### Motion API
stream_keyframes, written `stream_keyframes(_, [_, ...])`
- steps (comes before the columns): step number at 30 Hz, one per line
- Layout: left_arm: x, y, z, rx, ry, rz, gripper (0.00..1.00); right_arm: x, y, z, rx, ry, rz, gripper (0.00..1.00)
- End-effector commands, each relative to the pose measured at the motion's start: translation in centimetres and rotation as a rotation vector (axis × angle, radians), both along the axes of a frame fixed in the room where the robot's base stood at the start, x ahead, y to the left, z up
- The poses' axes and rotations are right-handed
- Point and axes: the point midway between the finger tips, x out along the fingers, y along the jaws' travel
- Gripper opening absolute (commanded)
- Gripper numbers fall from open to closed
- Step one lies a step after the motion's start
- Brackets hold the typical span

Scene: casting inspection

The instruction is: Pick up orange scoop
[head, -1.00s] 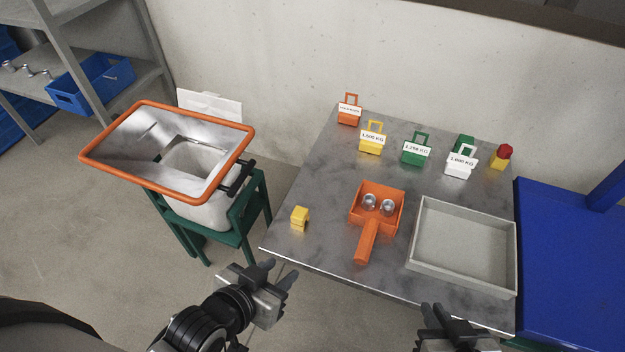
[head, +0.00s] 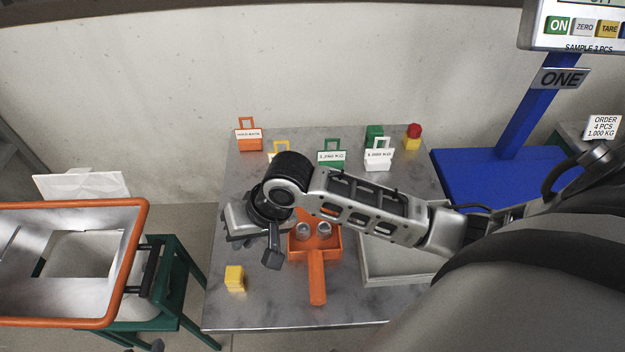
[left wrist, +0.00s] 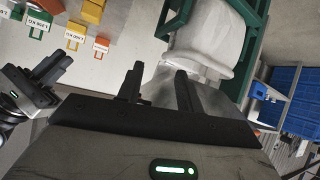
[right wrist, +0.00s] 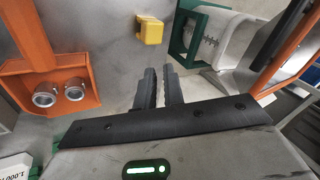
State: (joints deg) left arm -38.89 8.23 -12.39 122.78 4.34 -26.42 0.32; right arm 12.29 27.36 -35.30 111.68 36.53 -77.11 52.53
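The orange scoop (head: 316,244) lies on the metal table (head: 262,312), handle toward the front, with two shiny round castings in its pan. In the right wrist view the scoop (right wrist: 45,88) is at left, its handle running up out of the picture. My right gripper (head: 255,252) hangs above the table, just left of the scoop pan and apart from it. Its fingers (right wrist: 160,88) show a narrow gap with nothing between them.
A yellow block (head: 235,279) sits at the table's front left. A grey tray (head: 372,272) lies right of the scoop, partly hidden by my arm. Labelled weights, including a green one (head: 331,157), stand along the back. An orange-rimmed hopper (head: 128,262) stands left; a blue scale (head: 480,180) right.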

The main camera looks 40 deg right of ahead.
Motion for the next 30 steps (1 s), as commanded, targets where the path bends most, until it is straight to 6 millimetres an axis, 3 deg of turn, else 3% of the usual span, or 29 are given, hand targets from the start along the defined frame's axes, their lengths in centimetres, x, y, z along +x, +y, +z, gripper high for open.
stream_keyframes(1, [0.0,-0.1,-0.3,-0.006,0.000,0.002,0.36,1.0,-1.4,0.7,-0.052,0.057,-0.039,0.10])
stream_keyframes(7, [-0.1,-0.2,-0.5,-0.020,-0.001,0.006,0.36,1.9,-6.5,3.8,-0.238,0.262,-0.233,0.10])
stream_keyframes(14, [-0.1,-0.2,-0.5,-0.026,-0.003,0.008,0.36,2.0,-9.3,5.5,-0.338,0.343,-0.352,0.10])
stream_keyframes(30, [-0.1,-0.4,-1.3,-0.053,-0.017,0.013,0.36,2.0,-9.4,-4.1,-0.341,0.346,-0.358,0.10])
